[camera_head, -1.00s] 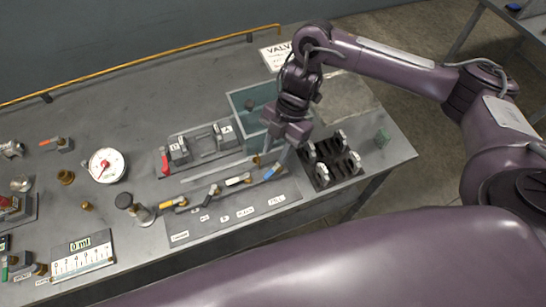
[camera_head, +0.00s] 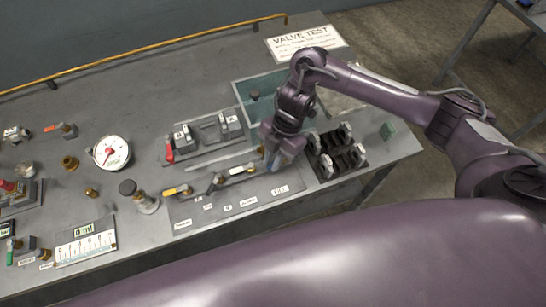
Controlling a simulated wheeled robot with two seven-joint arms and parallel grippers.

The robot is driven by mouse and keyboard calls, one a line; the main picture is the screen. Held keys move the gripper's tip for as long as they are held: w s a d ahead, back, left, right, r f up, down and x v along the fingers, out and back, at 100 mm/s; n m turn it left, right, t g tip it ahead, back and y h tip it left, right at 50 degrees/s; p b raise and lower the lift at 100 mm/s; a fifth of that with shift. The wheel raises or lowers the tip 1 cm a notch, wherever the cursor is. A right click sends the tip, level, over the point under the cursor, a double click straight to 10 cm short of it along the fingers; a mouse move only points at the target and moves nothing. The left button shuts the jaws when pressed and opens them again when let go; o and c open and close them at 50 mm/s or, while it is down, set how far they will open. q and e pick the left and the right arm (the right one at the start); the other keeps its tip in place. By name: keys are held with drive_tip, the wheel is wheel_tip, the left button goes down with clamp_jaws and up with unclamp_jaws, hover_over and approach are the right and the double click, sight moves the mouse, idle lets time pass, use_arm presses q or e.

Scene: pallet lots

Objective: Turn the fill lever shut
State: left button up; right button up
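The valve row lies along a labelled strip (camera_head: 230,206) at the front of the bench. The label at the strip's right end looks like FILL (camera_head: 279,190), though it is small. A blue lever stood above that label in the earlier view; now my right gripper (camera_head: 274,162) covers that spot and mostly hides it. The gripper points down, with its fingers low at the valve. I cannot tell whether they touch or close on the lever. My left gripper is out of view.
A teal-walled open bin (camera_head: 243,92) stands behind my gripper. A black rack (camera_head: 337,155) is close on its right. A fixture with a red handle (camera_head: 169,152) is behind left. A white dial gauge (camera_head: 111,152) and a 0 ml readout (camera_head: 85,230) are further left.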

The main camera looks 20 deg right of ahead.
drive_tip(key=shift+c, duration=1.2)
clamp_jaws()
drive_tip(key=m+p, duration=0.1)
drive_tip(key=m+t+p, duration=0.1)
drive_tip(key=w+m+p, duration=0.1)
drive_tip(key=shift+a+r+m+y, duration=0.2)
drive_tip(key=shift+r+m+y, duration=0.1)
drive_tip(key=shift+w+m+t+p, duration=0.15)
drive_tip(key=shift+m+t+p, duration=0.25)
drive_tip(key=shift+m+p, duration=0.2)
drive_tip(key=shift+w+f+m, duration=0.25)
drive_tip(key=shift+w+m, duration=0.05)
drive_tip(key=shift+m, duration=0.1)
drive_tip(key=o, duration=0.7)
unclamp_jaws()
